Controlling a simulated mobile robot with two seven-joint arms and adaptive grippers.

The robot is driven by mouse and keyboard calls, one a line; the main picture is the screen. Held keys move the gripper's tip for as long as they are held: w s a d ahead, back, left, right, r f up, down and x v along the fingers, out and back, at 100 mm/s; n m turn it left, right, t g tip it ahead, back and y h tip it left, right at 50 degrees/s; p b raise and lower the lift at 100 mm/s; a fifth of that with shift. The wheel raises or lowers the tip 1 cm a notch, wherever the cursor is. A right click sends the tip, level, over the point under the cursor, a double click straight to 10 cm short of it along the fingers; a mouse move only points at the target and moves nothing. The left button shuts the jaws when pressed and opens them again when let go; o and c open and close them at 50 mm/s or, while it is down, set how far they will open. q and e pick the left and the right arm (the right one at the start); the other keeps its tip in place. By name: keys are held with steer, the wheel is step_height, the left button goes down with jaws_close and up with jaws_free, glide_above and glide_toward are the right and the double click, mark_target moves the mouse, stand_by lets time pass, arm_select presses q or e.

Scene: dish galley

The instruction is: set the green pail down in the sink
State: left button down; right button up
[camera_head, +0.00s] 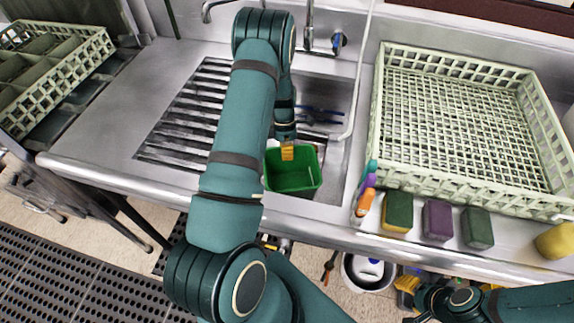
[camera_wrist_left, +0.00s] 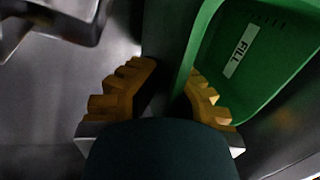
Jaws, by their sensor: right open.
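The green pail (camera_head: 293,172) is at the front of the sink basin (camera_head: 335,182), upright and apparently empty. I cannot tell if it touches the basin floor. My left gripper (camera_head: 287,152) points down at the pail's back rim. In the left wrist view the pail (camera_wrist_left: 262,60) shows a white FILL label. My left gripper's yellow fingers (camera_wrist_left: 168,85) stand apart there, with the pail wall between them, one finger on the inside. A gap shows beside the wall. My right gripper (camera_head: 408,287) is open and empty, low at the bottom right in front of the counter.
A pale dish rack (camera_head: 377,130) stands right of the sink, with several sponges (camera_head: 437,221) and coloured bottles (camera_head: 366,198) along its front. A ribbed drainboard (camera_head: 185,125) lies left. Blue items (camera_head: 318,112) lie behind the pail. A faucet (camera_head: 309,28) rises at the back.

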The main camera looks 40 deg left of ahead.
mark_target(287, 164)
arm_select(q)
steer(key=shift+w+f+b, duration=0.1)
steer(key=shift+f+b, duration=0.25)
steer(key=shift+f, duration=1.7)
steer(key=shift+f, duration=0.2)
steer(key=c, duration=1.1)
jaws_free()
steer(key=shift+c, duration=0.2)
steer(key=shift+r, duration=0.1)
steer(key=shift+r, duration=0.2)
steer(key=p+v, duration=0.1)
steer(key=v, duration=1.1)
steer(key=shift+p, duration=0.4)
